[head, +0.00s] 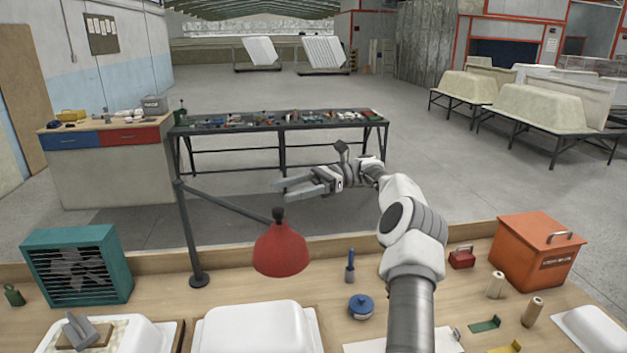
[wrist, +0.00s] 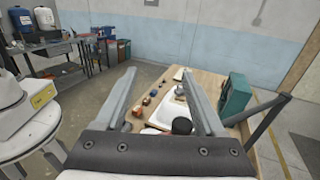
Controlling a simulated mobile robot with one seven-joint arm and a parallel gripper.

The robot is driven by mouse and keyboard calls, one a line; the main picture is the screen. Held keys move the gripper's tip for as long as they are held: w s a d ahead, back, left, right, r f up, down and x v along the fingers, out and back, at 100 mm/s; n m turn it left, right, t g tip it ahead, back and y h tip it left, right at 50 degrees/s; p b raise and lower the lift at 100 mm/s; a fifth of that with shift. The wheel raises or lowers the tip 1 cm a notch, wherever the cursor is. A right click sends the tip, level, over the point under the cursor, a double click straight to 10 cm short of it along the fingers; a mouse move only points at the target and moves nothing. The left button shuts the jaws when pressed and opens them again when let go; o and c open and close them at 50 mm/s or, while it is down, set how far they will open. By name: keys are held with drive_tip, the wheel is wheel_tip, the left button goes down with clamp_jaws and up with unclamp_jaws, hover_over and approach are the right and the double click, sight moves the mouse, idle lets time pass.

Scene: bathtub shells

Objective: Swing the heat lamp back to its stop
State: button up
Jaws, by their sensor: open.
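The heat lamp has a red cone shade (head: 281,252) with a dark knob (head: 278,214) on top. It hangs from a thin grey swing arm (head: 225,201) on an upright post (head: 187,240) at the bench's left side. The shade is above the bench, behind a white shell. My gripper (head: 274,188) is open and empty, its fingers pointing left, just beyond the knob in the head view and apart from the shade. In the wrist view my open fingers (wrist: 160,72) frame part of the bench; a dark rounded thing between them may be the knob. I cannot make out a stop.
A teal fan (head: 76,266) stands left of the post. White shells (head: 258,330) lie along the bench front. A blue lidded pot (head: 361,306), a blue-handled tool (head: 350,266) and an orange box (head: 538,250) are to the right. Open floor lies behind the bench.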

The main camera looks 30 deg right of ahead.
drive_tip(key=s+d+r+p, duration=0.1)
drive_tip(key=s+d+r, duration=0.2)
drive_tip(key=s+d, duration=0.1)
drive_tip(key=shift+r, duration=0.25)
drive_tip(key=shift+d, duration=0.1)
